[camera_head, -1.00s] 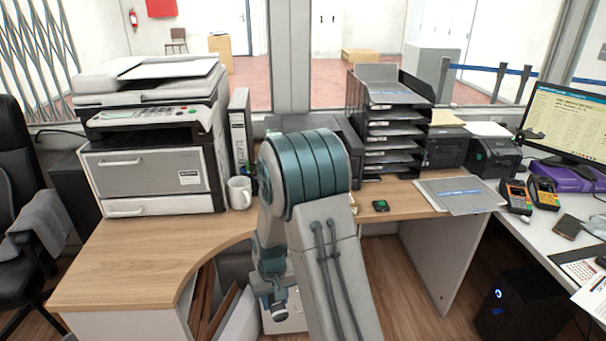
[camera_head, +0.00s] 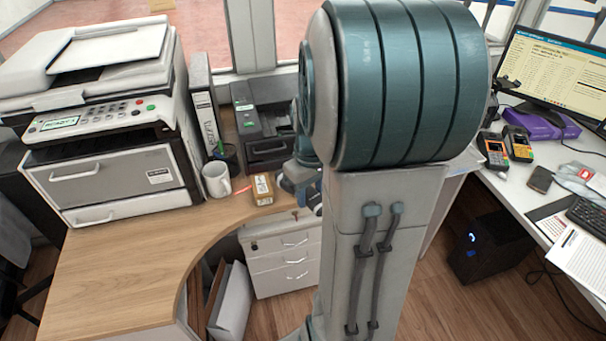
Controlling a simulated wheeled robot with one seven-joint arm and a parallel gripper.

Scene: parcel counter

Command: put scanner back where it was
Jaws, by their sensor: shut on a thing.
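My arm (camera_head: 390,90) fills the middle of the head view. Its far wrist links (camera_head: 297,177) show just left of the upright link, over the back edge of the wooden counter. My gripper's fingers and whatever lies between them are hidden behind my arm. I cannot pick out a scanner for certain in this view. A small brown box with a pale label (camera_head: 262,188) stands on the counter just left of my wrist, with a white mug (camera_head: 216,180) further left.
The wooden counter (camera_head: 130,265) is clear at the front left. A large printer (camera_head: 110,180) stands behind it. A black label printer (camera_head: 265,135) is at the back. Two card terminals (camera_head: 493,150) (camera_head: 518,143) and a monitor (camera_head: 555,75) are on the white desk at right.

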